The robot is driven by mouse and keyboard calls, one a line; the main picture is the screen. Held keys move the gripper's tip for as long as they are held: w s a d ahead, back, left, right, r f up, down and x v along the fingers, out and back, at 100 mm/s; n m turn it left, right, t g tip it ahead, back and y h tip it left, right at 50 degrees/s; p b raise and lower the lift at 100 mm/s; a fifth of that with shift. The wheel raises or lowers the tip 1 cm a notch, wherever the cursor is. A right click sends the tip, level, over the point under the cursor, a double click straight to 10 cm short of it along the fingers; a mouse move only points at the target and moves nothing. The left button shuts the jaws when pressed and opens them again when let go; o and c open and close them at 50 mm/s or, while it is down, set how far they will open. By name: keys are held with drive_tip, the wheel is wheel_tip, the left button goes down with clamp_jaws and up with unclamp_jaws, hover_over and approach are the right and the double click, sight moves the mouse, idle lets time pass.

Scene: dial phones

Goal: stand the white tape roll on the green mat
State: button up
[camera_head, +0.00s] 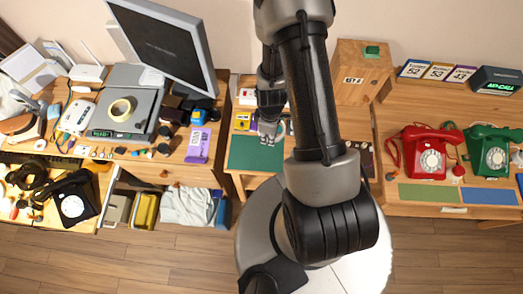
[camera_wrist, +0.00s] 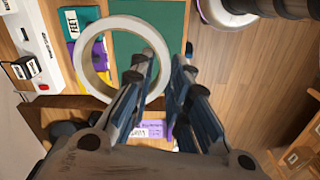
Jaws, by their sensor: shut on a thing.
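The white tape roll shows as a large pale ring (camera_wrist: 86,64) in the wrist view. My gripper (camera_wrist: 160,68) is shut on the ring's right-hand wall, with one finger inside the ring and one outside. The green mat (camera_wrist: 138,16) lies behind and below the roll there, partly covered by it. In the head view the green mat (camera_head: 250,157) lies on the middle desk, and my gripper (camera_head: 270,137) is over its upper right part. The held roll is hard to make out there, and my arm hides the mat's right side.
Yellow and purple items (camera_head: 243,120) stand behind the mat. A cream tape roll (camera_head: 111,110) lies on a grey device at left. A monitor (camera_head: 163,45) stands left; a wooden box (camera_head: 358,75) and red phone (camera_head: 425,152) are at right.

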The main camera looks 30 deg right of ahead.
sight(267, 160)
wheel_tip(267, 160, down, 19)
drive_tip(key=b, duration=1.8)
drive_tip(key=shift+f, duration=0.15)
drive_tip(key=o, duration=0.3)
drive_tip(key=shift+f, duration=0.1)
drive_tip(key=o, duration=0.5)
